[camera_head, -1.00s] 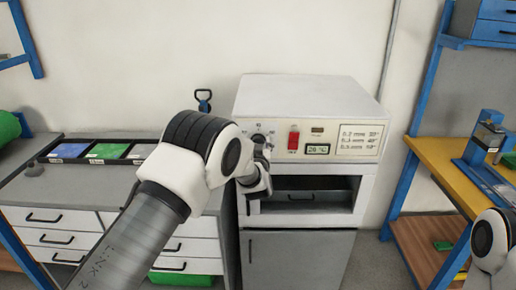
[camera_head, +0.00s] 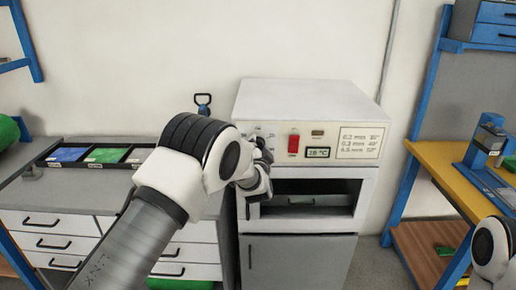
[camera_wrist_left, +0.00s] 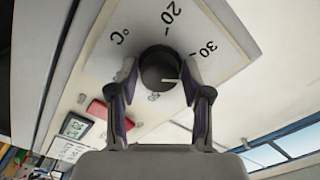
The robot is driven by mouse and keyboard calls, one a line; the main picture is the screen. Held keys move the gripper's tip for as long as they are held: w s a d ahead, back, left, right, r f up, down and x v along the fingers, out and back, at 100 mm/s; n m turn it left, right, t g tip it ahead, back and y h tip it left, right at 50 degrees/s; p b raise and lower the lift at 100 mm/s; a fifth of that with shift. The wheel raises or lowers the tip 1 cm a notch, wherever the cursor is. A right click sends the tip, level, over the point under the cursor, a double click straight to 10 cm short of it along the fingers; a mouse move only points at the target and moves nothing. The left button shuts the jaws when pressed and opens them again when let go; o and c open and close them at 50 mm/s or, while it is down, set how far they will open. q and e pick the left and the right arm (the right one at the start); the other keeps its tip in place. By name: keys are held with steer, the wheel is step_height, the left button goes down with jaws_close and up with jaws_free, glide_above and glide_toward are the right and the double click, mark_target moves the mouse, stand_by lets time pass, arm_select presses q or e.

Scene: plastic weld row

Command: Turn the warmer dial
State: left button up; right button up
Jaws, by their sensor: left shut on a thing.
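The warmer (camera_head: 305,108) is a white box with a printed front panel and an open slot below. Its dial (camera_wrist_left: 158,66) is a dark round knob with a white pointer line, seen in the left wrist view on a white plate marked °C, 20 and 30. The line points toward the lower right, below the 30. My left gripper (camera_wrist_left: 160,82) has one finger on each side of the dial and is shut on it. In the head view my left gripper (camera_head: 258,165) is at the panel's left side and hides the dial. My right gripper is not visible.
A red switch (camera_head: 293,143) and a small display (camera_head: 318,152) reading about 28 °C are right of the dial. A tray of coloured packets (camera_head: 105,155) lies on the left counter. A yellow bench (camera_head: 450,170) stands at right.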

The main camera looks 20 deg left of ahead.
arm_select(q)
steer(key=m, duration=0.6)
steer(key=shift+m, duration=0.3)
stand_by(0.4)
steer(key=o, duration=1.2)
steer(key=shift+w, duration=0.1)
steer(key=shift+c, duration=0.2)
steer(key=v, duration=1.2)
